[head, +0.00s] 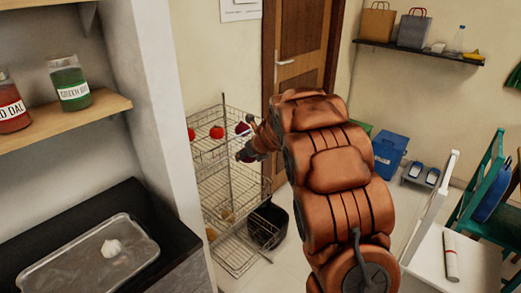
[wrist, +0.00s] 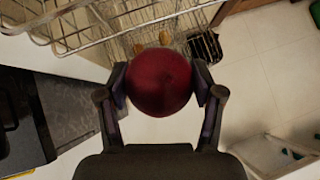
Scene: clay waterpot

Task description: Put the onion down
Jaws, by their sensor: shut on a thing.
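A dark red, round onion (wrist: 159,82) sits between the two dark fingers of my gripper (wrist: 160,86) in the wrist view. The fingers press on it from left and right, so the gripper is shut on it. In the head view my gripper is at the front of a wire rack (head: 228,190), close to its upper baskets. My arm partly hides the rack's right side there. In the wrist view the rack (wrist: 95,25) lies beyond the onion, at the upper left, and the onion appears clear of the wires.
Red round items (head: 217,132) lie in the rack's upper basket. A black bin (head: 267,226) stands at the rack's lower right. A metal tray (head: 60,270) with a white bulb (head: 111,247) is on the dark counter at left. A wall edge stands between counter and rack.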

